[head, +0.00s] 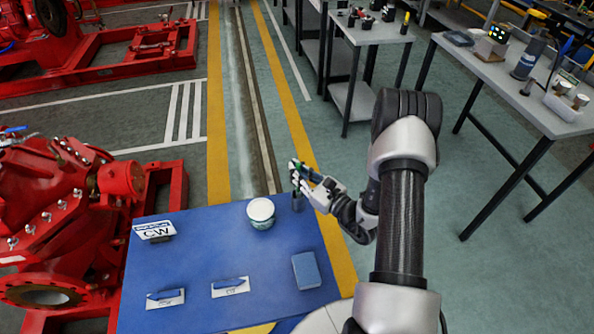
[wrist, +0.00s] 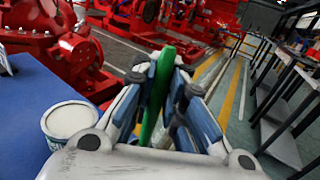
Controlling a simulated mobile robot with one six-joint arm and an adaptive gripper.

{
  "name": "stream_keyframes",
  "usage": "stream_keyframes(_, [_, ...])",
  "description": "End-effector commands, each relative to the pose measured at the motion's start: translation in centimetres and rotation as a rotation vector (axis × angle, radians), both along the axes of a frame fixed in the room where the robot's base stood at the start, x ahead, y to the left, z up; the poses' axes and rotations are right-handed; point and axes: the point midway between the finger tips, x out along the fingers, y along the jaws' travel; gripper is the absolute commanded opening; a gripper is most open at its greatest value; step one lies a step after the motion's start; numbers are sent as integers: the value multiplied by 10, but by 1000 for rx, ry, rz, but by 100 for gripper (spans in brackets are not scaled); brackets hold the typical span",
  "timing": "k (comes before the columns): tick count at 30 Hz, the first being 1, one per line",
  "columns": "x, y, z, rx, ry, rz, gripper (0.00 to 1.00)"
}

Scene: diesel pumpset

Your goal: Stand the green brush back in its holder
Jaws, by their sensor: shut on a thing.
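My gripper (head: 298,172) is shut on the green brush (wrist: 157,95), which stands between the fingers in the wrist view. In the head view only a small bit of green shows at the fingers, above the far right edge of the blue table (head: 205,260). A dark, narrow upright thing (head: 297,202) shows just under the fingers; I cannot tell whether it is the holder or part of the brush. A round pot with a pale top (head: 261,212) stands on the table left of my gripper, and also shows in the wrist view (wrist: 70,122).
On the blue table are a CW sign (head: 155,231), two blue items on white cards (head: 165,298) (head: 230,287) and a blue block (head: 306,270). Red pump machinery (head: 70,200) stands left. Grey benches (head: 520,85) stand at right. Floor between is clear.

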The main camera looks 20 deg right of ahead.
Motion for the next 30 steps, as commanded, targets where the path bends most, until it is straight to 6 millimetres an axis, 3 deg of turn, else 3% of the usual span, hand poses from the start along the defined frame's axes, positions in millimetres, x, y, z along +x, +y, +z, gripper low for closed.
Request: stream_keyframes(30, [0,0,-20,0,0,0,0])
